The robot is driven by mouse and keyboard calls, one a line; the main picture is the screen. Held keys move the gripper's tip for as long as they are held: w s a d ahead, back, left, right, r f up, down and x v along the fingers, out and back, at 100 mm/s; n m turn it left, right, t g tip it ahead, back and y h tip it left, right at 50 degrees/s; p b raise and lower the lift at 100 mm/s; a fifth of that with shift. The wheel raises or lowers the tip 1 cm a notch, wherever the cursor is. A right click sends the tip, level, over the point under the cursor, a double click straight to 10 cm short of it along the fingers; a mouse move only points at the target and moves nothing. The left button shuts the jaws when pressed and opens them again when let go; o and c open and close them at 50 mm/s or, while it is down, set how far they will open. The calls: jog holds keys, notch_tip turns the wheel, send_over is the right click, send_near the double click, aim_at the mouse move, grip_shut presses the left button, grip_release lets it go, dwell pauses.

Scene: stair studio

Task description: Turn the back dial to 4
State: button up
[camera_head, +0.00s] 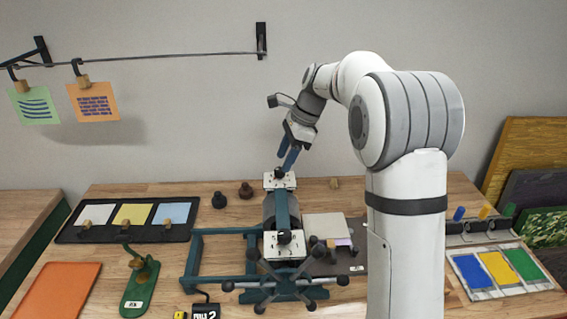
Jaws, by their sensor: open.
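A press with a teal frame (222,231) and a dark roller stands on the wooden table. Two pale dial plates sit on top of it. The back dial (279,174) is a small dark knob on the far plate; its markings are too small to read. The front dial (284,237) is a similar dark knob on the near plate. My gripper (287,164) has blue fingers and reaches down from the upper right, tilted, just above the back dial. It is open with nothing visible in it. I cannot tell whether the fingertips touch the dial.
A star-shaped handwheel (284,281) sticks out at the press's front. A black tray (67,233) with coloured sheets lies left. An ink tray (497,268) lies right. A line with paper cards (94,102) hangs upper left.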

aim_at(280, 174)
jog(key=shift+x, duration=1.6)
jog(key=shift+f, duration=0.1)
jog(key=shift+c, duration=0.2)
jog(key=c, duration=1)
jog(key=shift+o, duration=0.2)
jog(key=n+p, duration=0.2)
jog(key=shift+r+g+p, duration=0.25)
jog(key=shift+g+p, duration=0.05)
jog(key=shift+p, duration=0.05)
jog(key=shift+f+n+g+h, duration=0.2)
jog(key=shift+n+g+h, duration=0.1)
jog(key=shift+n, duration=0.4)
jog(key=o, duration=1)
